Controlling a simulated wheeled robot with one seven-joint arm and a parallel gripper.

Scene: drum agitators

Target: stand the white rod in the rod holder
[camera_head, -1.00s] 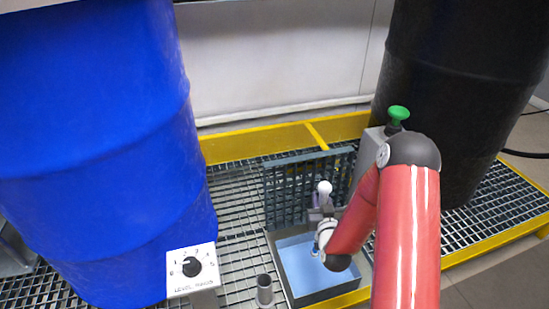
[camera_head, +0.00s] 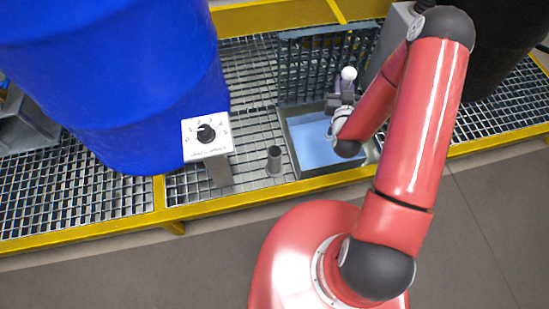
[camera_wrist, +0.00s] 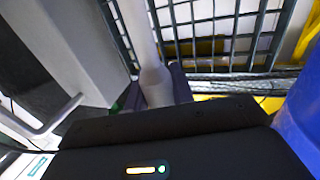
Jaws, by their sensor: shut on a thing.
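My gripper (camera_head: 342,98) is above the back right part of a grey tray and is shut on the white rod. The rod's round white top (camera_head: 349,73) sticks up above the jaws in the head view. In the wrist view the pale rod (camera_wrist: 152,68) runs up from between the jaws (camera_wrist: 153,94). The rod's lower end is hidden in the head view. A short grey upright tube (camera_head: 274,160), which looks like the rod holder, stands on the grating left of the tray, apart from my gripper.
The grey tray (camera_head: 289,144) holds blue liquid. A dark mesh rack (camera_head: 300,70) stands behind it. A dial box (camera_head: 207,137) on a post stands left of the tube. A big blue drum (camera_head: 110,80) is at left, a black drum (camera_head: 500,60) at right. A yellow rail (camera_head: 240,193) edges the grating.

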